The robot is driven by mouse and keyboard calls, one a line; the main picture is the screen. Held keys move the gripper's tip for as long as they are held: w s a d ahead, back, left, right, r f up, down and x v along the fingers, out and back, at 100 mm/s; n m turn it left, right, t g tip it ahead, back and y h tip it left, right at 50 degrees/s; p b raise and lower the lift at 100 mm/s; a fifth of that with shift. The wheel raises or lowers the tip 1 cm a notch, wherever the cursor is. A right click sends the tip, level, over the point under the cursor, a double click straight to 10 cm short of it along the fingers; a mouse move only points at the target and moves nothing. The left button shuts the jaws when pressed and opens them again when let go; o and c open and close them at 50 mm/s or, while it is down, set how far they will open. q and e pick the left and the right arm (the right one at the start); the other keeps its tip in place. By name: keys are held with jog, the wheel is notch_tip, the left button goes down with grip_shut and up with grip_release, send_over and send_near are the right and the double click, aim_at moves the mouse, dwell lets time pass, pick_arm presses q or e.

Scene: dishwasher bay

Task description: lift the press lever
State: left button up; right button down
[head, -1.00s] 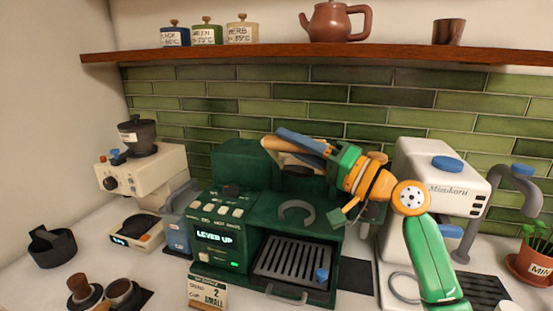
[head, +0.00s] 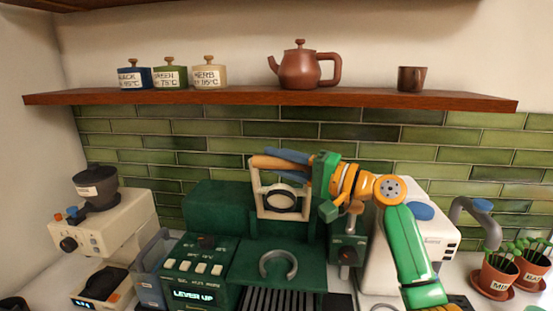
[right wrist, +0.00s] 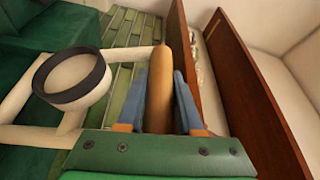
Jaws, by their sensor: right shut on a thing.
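The press lever is a cream frame (head: 261,196) with a wooden handle (head: 275,163) along its top. It stands raised and roughly upright above the dark green machine (head: 225,210). A dark-banded round part (head: 283,198) shows within the frame. My right gripper (head: 288,158) is shut on the wooden handle from the right, its blue fingers at the bar. In the right wrist view the handle (right wrist: 159,85) lies between the two blue fingers, with the cream frame (right wrist: 25,138) and banded cylinder (right wrist: 72,78) to the left. The machine's display (head: 193,295) reads "LEVER UP". My left gripper is not in view.
A wooden shelf (head: 200,97) with canisters, a teapot (head: 301,66) and a cup (head: 411,78) runs above the lever. A cream grinder (head: 100,225) stands left. A white machine (head: 410,225) and potted plants (head: 496,276) stand right.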

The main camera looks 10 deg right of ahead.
aim_at(298, 168)
jog(key=shift+f, duration=0.1)
jog(key=c, duration=0.6)
grip_release()
jog(key=shift+w, duration=0.1)
jog(key=shift+d+f, duration=0.1)
jog(key=b+v, duration=0.4)
jog(key=v, duration=0.2)
jog(key=shift+f+b, duration=0.15)
jog(key=shift+b, duration=0.2)
jog(key=shift+s+d, duration=0.35)
jog(key=shift+s, duration=0.05)
jog(key=shift+r, duration=0.25)
jog(key=shift+a, duration=0.15)
